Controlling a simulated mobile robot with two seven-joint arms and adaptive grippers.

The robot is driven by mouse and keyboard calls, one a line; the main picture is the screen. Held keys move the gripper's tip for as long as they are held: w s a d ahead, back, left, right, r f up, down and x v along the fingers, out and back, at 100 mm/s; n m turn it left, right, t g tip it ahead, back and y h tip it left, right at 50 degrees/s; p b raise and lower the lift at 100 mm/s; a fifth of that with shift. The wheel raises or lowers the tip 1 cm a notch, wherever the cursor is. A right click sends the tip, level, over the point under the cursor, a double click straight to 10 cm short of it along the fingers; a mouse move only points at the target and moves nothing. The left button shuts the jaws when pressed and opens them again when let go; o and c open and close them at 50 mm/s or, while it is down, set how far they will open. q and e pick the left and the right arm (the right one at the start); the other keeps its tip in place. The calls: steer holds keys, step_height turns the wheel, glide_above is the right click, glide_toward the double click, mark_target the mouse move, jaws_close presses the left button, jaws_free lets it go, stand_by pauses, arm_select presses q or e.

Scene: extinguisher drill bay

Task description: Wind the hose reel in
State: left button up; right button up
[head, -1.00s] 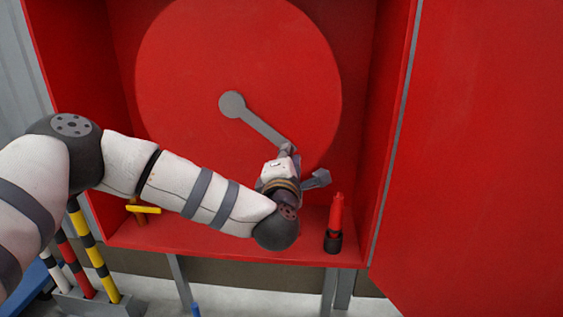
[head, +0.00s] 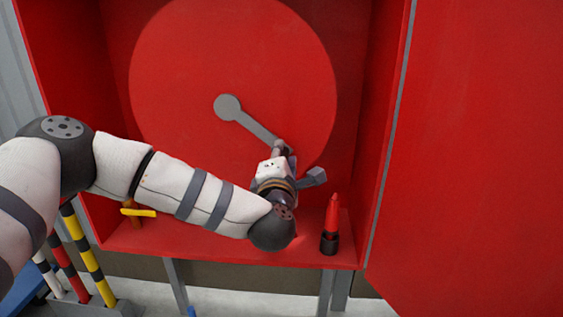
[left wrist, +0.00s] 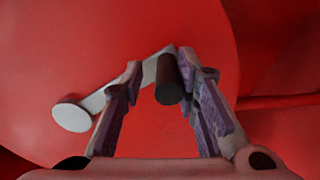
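The hose reel (head: 200,60) is a large red disc inside the open red cabinet. A grey crank arm (head: 252,127) runs from its round hub down to the right. In the left wrist view the crank arm (left wrist: 98,104) ends at a dark cylindrical handle (left wrist: 169,82). My left gripper (head: 284,148) is at the crank's outer end. In the left wrist view its fingers (left wrist: 160,78) are apart, with the handle between them, nearer the right finger. A gap shows between the handle and the left finger. My right gripper is not in view.
A red and black cylinder (head: 331,225) stands on the cabinet floor right of my arm. A yellow handle (head: 138,212) is at the lower left inside. The cabinet door (head: 475,150) is open at the right. Striped poles (head: 82,255) stand in a grey base outside, lower left.

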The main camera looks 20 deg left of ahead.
arm_select(q)
steer(key=v, duration=1.2)
steer(key=shift+c, duration=0.9)
steer(key=shift+m+t+h, duration=0.4)
steer(key=shift+m, duration=0.2)
steer(key=a, duration=0.1)
steer(key=a+p, duration=0.1)
steer(key=a, duration=0.1)
steer(key=w+a, duration=0.1)
steer(key=a, duration=0.1)
steer(key=shift+r, duration=0.3)
jaws_close()
steer(key=a+m+h+p, duration=0.1)
steer(key=a, duration=0.2)
steer(key=m+h, duration=0.3)
glide_toward(264, 158)
steer(key=w+a, duration=0.3)
steer(key=shift+w+a+f, duration=0.1)
steer(key=shift+a+f, duration=0.15)
steer(key=shift+a, duration=0.15)
steer(key=d, duration=0.2)
steer(key=shift+w+d+r, duration=0.3)
steer(key=shift+d+r, duration=0.1)
steer(key=shift+w+d+p, duration=0.1)
steer(key=shift+d+p, duration=0.2)
steer(key=shift+d, duration=0.25)
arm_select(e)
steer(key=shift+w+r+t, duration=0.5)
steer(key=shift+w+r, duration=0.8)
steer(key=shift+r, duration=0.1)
